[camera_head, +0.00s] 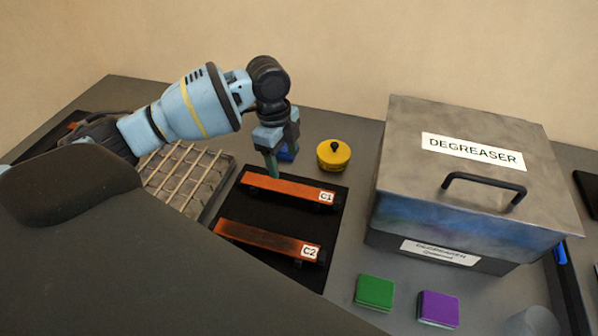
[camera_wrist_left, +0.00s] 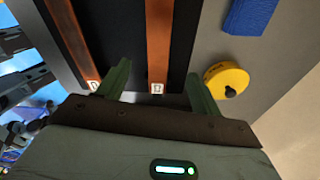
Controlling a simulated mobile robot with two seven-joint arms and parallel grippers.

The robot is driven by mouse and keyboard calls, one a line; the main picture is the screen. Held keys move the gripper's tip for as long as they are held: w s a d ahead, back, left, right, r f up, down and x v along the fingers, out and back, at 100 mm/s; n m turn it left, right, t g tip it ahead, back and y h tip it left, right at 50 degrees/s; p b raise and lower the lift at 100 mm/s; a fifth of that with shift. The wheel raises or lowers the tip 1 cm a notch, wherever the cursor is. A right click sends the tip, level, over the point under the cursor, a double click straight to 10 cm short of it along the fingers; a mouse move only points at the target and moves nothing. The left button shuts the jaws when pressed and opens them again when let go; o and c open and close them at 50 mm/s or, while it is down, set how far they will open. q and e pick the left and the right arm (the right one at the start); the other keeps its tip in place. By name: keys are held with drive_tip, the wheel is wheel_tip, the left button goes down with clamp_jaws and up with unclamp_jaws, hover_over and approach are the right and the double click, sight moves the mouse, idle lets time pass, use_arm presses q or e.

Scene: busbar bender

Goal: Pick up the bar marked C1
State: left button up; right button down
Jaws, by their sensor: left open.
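The bar marked C1 (camera_head: 285,189) is a copper-orange strip lying on a black mat (camera_head: 262,215), its white label at the right end. The bar marked C2 (camera_head: 265,241) lies nearer on the same mat, darkened along its top. My left gripper (camera_head: 277,160) is open and points down above the left part of C1. In the left wrist view, C1 (camera_wrist_left: 159,40) runs between the two green fingers of the left gripper (camera_wrist_left: 160,84); C2 (camera_wrist_left: 72,42) lies outside them to the left. Contact with C1 cannot be told. My right gripper is not in view.
A blue block (camera_head: 288,151) stands just behind the left gripper, with a yellow round container (camera_head: 333,154) to its right. A wire rack (camera_head: 184,172) lies left of the mat. A large DEGREASER box (camera_head: 455,228) stands right. Green (camera_head: 375,292) and purple (camera_head: 438,308) pads lie in front.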

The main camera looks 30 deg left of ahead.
sight(287, 187)
use_arm(q)
drive_tip(key=shift+s+f, duration=0.2)
drive_tip(key=shift+s, duration=0.15)
drive_tip(key=shift+d+f, duration=0.15)
drive_tip(key=shift+f, duration=0.65)
drive_tip(key=shift+w+f, duration=0.1)
drive_tip(key=shift+f, duration=0.35)
drive_tip(key=shift+d+f, duration=0.15)
drive_tip(key=shift+f, duration=2.2)
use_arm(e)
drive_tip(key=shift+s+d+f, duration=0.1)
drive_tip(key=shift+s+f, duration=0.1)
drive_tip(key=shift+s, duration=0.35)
use_arm(q)
drive_tip(key=shift+c, duration=0.3)
drive_tip(key=shift+w+r, duration=0.1)
drive_tip(key=c, duration=1.3)
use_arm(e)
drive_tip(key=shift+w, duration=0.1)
